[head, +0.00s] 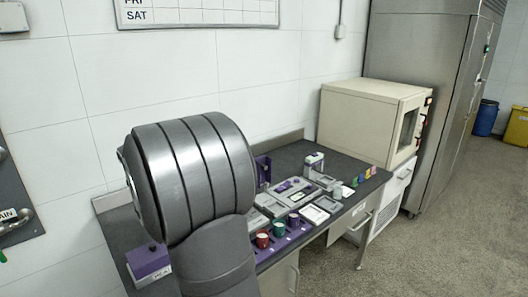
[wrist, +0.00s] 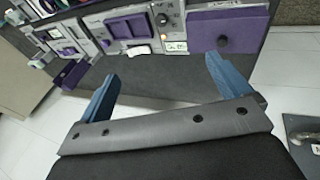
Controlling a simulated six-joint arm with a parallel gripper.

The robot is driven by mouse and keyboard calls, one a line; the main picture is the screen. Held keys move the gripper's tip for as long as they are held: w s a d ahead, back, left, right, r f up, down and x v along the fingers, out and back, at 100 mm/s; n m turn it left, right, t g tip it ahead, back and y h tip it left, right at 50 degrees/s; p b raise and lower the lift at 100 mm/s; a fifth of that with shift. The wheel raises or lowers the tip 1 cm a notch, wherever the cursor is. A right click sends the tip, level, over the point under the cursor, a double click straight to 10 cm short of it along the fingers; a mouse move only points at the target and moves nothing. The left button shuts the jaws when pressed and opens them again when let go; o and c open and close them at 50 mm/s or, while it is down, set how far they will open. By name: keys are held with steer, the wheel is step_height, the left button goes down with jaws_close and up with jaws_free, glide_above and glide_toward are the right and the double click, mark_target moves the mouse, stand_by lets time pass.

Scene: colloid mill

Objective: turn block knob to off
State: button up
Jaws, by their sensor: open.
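My gripper (wrist: 162,69) is open and empty in the wrist view, its two blue fingers wide apart over the grey bench top, short of the devices. A grey panel (wrist: 172,32) at the top centre carries a small dark round knob (wrist: 163,18) with scale marks around it. The knob lies beyond the gap between the fingers, not touched. Which setting it points to is too small to tell. A small white display or label (wrist: 175,47) sits by it. In the head view my arm covers part of the bench, and the gripper and this knob cannot be made out.
A purple box (wrist: 240,28) with a dark round knob stands right of the panel. Purple-and-grey devices (wrist: 128,28) line its left. In the head view, coloured cups (head: 279,229) stand near the bench's front edge, and a beige oven (head: 360,120) stands at the back right.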

steer(key=c, duration=0.7)
steer(key=shift+w+d+f+m, duration=0.1)
steer(key=shift+d+f+m, duration=0.05)
steer(key=shift+f+m, duration=0.2)
steer(key=shift+c, duration=0.7)
steer(key=w+f+m, duration=0.3)
steer(key=f, duration=0.4)
steer(key=w+d+f+m, duration=0.1)
steer(key=w+f+m, duration=0.1)
steer(key=f, duration=0.5)
steer(key=w+d+f+m+y, duration=0.1)
steer(key=w+f+m, duration=0.2)
steer(key=f, duration=0.4)
steer(key=shift+w+d+f+m, duration=0.1)
steer(key=shift+w+f+m, duration=0.25)
steer(key=shift+w+f, duration=0.05)
steer(key=c, duration=1)
